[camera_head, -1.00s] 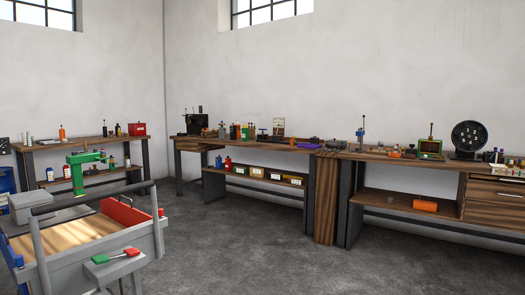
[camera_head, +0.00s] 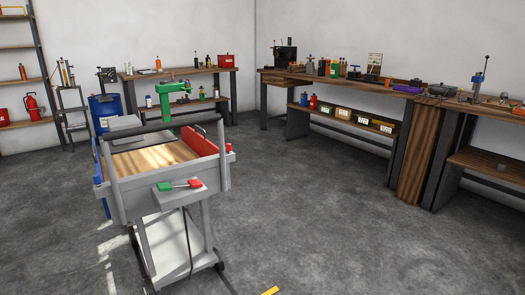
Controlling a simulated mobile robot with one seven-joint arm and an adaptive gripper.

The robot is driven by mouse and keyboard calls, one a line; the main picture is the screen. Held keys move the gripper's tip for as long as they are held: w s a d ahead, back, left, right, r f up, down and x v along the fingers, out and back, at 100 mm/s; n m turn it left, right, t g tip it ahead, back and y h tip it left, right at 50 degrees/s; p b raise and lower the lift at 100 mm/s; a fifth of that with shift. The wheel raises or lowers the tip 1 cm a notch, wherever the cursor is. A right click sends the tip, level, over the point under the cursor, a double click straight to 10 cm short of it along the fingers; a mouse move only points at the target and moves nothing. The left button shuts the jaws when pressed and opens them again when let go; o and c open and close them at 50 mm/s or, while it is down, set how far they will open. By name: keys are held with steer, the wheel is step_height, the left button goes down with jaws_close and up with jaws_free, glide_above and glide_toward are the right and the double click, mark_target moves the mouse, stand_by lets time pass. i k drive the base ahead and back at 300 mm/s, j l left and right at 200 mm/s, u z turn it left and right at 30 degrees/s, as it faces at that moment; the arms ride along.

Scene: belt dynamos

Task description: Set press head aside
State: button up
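I cannot pick out a press head with certainty. A small blue press-like tool with an upright lever (camera_head: 478,85) stands on the right workbench (camera_head: 450,103). A green stand with an arm reaching sideways (camera_head: 166,100) rises at the far side of the grey cart (camera_head: 142,205); I cannot tell whether it stands on the cart or behind it. My gripper is not in view.
A back bench (camera_head: 180,72), blue drum (camera_head: 104,110) and shelf (camera_head: 18,84) stand behind. Open concrete floor lies at centre right. A yellow mark (camera_head: 270,291) is at the bottom.

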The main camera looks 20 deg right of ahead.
mark_target(478, 80)
steer(key=i+l+z, duration=0.15)
steer(key=l+z, duration=0.25)
steer(key=i+l+z, duration=0.15)
steer(key=l+z, duration=0.3)
steer(key=i+l+z, duration=0.25)
steer(key=z, duration=0.15)
steer(key=i+l+z, duration=0.5)
steer(key=z, duration=0.3)
steer(key=i+l+z, duration=0.1)
steer(key=i, duration=0.65)
steer(key=i+l+z, duration=0.1)
steer(key=i, duration=0.65)
steer(key=i+l+u, duration=0.2)
steer(key=i+u, duration=0.2)
steer(key=i, duration=0.15)
steer(key=i+l+u, duration=0.85)
steer(key=i+l, duration=0.05)
steer(key=i, duration=0.05)
